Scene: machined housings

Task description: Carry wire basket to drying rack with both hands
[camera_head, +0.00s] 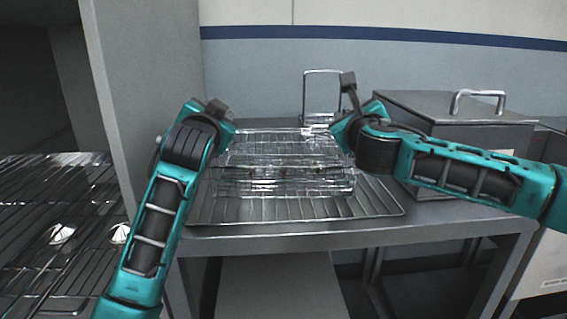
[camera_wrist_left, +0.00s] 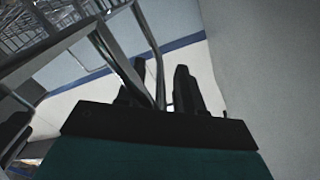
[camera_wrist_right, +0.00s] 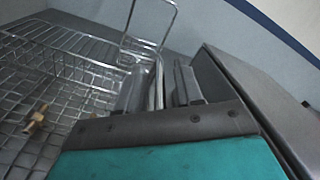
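A shiny wire basket (camera_head: 285,178) sits on a flat wire drying rack (camera_head: 375,203) on the metal table. Its upright wire handle (camera_head: 322,71) stands at the back; the same loop shows in the right wrist view (camera_wrist_right: 150,45). My right gripper (camera_head: 349,95) is beside this handle, with fingers apart and wire running between them. My left gripper (camera_head: 217,108) is at the basket's back left. In the left wrist view its fingers stand apart, with metal bars (camera_wrist_left: 140,65) passing between them. The left handle is hidden in the head view. Contact at the fingertips is unclear.
A lidded metal box (camera_head: 455,125) stands at the right of the table, close to my right arm. A grey cabinet wall (camera_head: 145,80) rises at left, beside another wire shelf (camera_head: 50,200). A brass-coloured part (camera_wrist_right: 37,118) lies in the basket.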

